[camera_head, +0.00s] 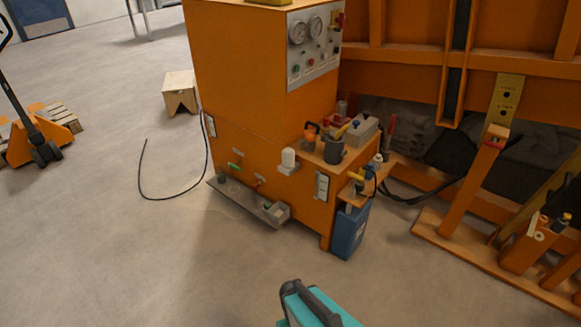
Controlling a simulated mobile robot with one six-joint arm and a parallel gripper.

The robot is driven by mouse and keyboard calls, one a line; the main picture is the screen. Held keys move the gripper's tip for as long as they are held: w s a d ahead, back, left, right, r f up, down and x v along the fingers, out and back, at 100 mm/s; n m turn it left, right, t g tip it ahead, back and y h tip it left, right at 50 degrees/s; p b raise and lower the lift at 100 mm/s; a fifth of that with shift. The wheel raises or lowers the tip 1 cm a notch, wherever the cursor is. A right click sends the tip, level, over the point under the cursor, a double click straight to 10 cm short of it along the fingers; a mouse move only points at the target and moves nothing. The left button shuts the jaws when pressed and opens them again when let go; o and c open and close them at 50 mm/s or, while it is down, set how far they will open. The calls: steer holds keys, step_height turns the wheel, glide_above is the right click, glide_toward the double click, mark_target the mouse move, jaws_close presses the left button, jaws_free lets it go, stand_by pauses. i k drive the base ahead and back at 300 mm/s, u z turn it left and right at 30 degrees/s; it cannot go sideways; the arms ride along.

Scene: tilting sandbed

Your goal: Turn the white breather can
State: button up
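The white breather can (289,157) is a small rounded white cylinder. It stands upright on a small pale ledge on the front of the orange cabinet (240,150), just left of a dark grey mug-like vessel. Its top and front side show, and nothing blocks it in this view. Any markings on it are too small to read. My gripper is not in view.
A gauge panel (314,42) is above. The dark vessel (333,150) and other small items crowd the shelf to the right. A grey tray (248,203) with valves juts out low in front. A blue container (348,230) stands below right. Floor to the left is mostly clear.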

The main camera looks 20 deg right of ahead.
mark_target(288, 154)
steer(key=k, duration=0.8)
steer(key=z, duration=0.55)
steer(key=i, duration=1.75)
steer(key=u, duration=0.35)
